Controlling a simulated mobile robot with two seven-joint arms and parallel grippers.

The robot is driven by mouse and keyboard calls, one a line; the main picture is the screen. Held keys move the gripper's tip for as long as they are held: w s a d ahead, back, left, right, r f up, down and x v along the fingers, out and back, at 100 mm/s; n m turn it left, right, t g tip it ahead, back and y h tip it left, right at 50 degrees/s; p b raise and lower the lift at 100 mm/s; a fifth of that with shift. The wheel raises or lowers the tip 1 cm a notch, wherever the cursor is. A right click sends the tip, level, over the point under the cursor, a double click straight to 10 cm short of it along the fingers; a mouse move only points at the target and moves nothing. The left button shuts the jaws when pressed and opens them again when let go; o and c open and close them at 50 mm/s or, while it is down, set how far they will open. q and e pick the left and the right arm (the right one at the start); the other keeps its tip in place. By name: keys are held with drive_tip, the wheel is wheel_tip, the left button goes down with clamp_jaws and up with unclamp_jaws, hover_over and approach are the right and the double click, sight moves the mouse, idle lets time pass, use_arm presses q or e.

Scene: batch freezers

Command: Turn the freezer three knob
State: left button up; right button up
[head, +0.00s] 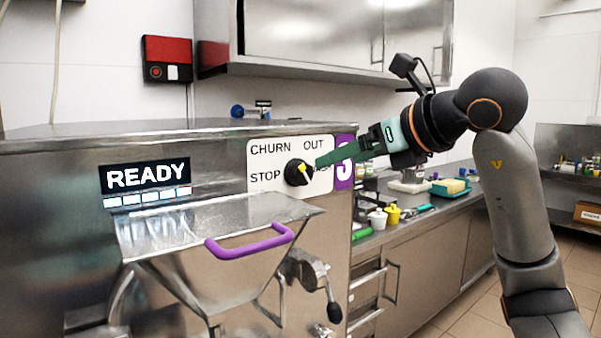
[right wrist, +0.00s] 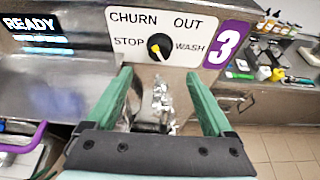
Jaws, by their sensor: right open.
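The freezer three knob (head: 299,173) is a round black dial with a yellow pointer mark on a white label plate (head: 262,160) reading CHURN, OUT, STOP and WASH. I cannot tell exactly which word the mark points to. The knob (right wrist: 160,46) also shows in the right wrist view, ahead of and between the fingertips. My right gripper (head: 322,160) has green fingers and comes from the right, close to the knob, covering part of the WASH word. In the right wrist view, my right gripper (right wrist: 158,73) is open and empty. My left gripper is not in view.
A purple 3 panel (head: 344,163) borders the plate. Below are the steel hopper lid with a purple handle (head: 250,243) and a spout lever (head: 333,311). A READY display (head: 146,176) is at left. The counter at right holds small bottles and a yellow sponge (head: 450,186).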

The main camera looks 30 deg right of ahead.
sight(305, 174)
drive_tip(key=x, duration=1)
drive_tip(key=shift+w+a+f+p, duration=0.1)
drive_tip(key=shift+w+f+p, duration=0.1)
drive_tip(key=shift+p, duration=0.15)
drive_tip(key=shift+w+f, duration=0.2)
drive_tip(key=shift+w, duration=0.15)
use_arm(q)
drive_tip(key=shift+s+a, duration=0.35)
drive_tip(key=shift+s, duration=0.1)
use_arm(e)
drive_tip(key=c, duration=1.2)
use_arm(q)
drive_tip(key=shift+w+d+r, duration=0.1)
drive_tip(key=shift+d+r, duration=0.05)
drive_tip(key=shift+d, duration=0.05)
